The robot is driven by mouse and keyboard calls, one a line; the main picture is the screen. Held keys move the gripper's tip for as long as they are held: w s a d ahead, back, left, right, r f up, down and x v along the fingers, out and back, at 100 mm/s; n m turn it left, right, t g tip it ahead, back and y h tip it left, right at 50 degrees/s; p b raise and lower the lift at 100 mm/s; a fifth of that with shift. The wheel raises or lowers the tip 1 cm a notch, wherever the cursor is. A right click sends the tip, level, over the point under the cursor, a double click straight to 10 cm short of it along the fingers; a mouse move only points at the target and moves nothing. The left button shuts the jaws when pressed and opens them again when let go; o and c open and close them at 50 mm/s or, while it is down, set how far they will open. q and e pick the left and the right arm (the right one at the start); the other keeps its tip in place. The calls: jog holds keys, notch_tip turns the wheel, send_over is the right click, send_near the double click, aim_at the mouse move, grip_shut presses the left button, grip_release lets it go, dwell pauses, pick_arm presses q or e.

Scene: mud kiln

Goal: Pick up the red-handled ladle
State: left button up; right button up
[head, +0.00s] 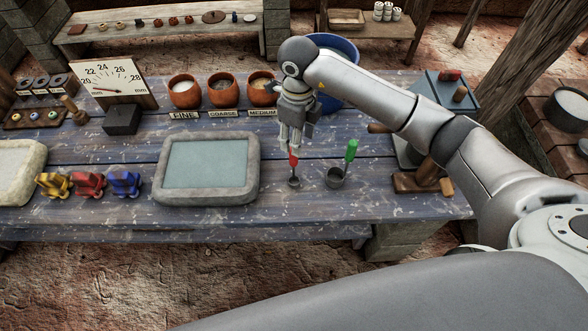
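The red-handled ladle (293,162) stands upright in the head view, right of the framed basin, with its small dark cup at the bottom. My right gripper (292,147) points down from above, with its fingers at the top of the red handle. The fingers hide the handle's top, and I cannot tell whether they are closed on it. The cup appears at table level; I cannot tell whether it touches the table. My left gripper is not in view.
A green-handled ladle (351,150) with a wider cup stands close on the right. A stone-framed basin (206,201) is on the left. Labelled bowls (223,95) and a blue tub (345,85) are behind. A wooden block tool (423,182) is farther right.

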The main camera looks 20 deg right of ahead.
jog(key=shift+a+f+p, duration=0.15)
jog(key=shift+f+p, duration=0.35)
jog(key=shift+f, duration=0.05)
jog(key=f, duration=0.1)
jog(key=f+p, duration=0.2)
jog(key=shift+w+a+f, duration=0.1)
jog(key=shift+a+f, duration=0.1)
jog(key=shift+a, duration=0.05)
jog(key=shift+f, duration=0.5)
grip_shut()
